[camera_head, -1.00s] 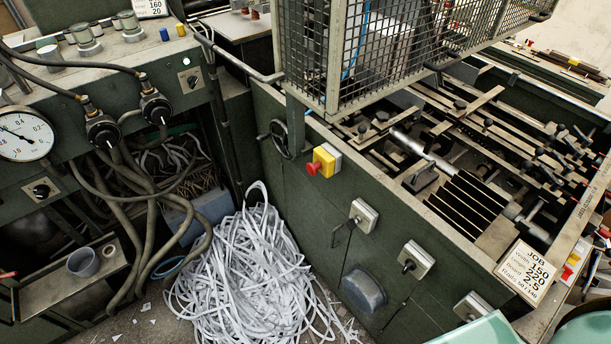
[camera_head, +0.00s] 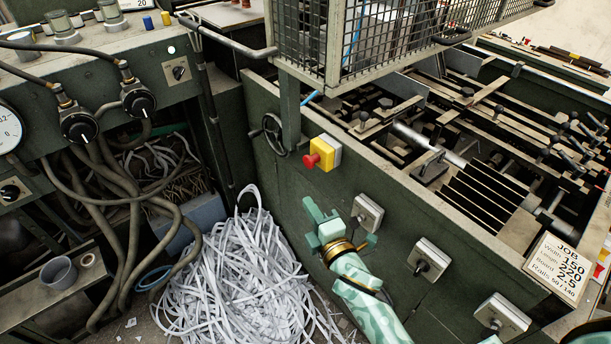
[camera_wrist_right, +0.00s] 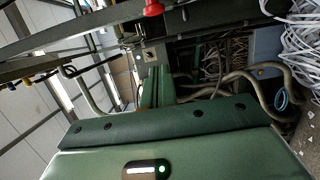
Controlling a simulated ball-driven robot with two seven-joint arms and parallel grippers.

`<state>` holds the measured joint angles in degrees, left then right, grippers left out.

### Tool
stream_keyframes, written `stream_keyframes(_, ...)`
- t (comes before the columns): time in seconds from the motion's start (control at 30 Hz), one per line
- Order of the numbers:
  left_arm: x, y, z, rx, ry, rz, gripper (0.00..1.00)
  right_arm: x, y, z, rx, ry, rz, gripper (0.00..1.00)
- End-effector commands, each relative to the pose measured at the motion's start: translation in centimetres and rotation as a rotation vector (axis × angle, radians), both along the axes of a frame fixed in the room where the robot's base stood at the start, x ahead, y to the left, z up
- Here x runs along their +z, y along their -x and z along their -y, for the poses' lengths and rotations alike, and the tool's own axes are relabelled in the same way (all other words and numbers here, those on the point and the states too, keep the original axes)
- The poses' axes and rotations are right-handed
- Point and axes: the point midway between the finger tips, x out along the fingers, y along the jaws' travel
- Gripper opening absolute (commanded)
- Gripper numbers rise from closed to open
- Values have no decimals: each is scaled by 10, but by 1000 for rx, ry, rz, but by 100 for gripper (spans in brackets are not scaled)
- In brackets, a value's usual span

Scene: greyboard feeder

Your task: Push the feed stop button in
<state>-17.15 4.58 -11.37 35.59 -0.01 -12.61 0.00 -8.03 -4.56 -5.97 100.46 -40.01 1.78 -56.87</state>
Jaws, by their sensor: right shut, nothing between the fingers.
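A red mushroom button (camera_head: 312,160) sticks out of a yellow and grey box (camera_head: 326,153) on the dark green machine's front panel. It also shows at the top of the right wrist view (camera_wrist_right: 153,8). My right gripper (camera_head: 310,203) is shut and empty, with its fingertips a little below the button in the head view and apart from it in the picture. Its green fingers (camera_wrist_right: 157,88) also show in the right wrist view. I cannot read a label on the button. My left gripper is not in view.
A wire mesh guard (camera_head: 395,45) overhangs above and right of the button. A handwheel (camera_head: 273,134) is left of it. Grey switch boxes (camera_head: 367,213) line the panel. A heap of paper strips (camera_head: 235,275) lies on the floor below. Another red and yellow control (camera_head: 601,268) is at the right edge.

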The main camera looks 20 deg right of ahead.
Motion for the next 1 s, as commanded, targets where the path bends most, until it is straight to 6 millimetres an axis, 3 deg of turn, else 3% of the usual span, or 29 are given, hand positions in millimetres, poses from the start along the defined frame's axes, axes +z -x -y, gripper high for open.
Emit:
stream_keyframes(0.37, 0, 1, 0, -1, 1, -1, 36, 0, -7, -1, 1, -3, -1, 0)
stream_keyframes(0.87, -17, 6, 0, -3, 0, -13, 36, -3, -103, -11, 1, -6, -4, 0)
stream_keyframes(1.0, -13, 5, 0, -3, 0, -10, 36, 0, -108, 12, 0, -2, -4, 0)
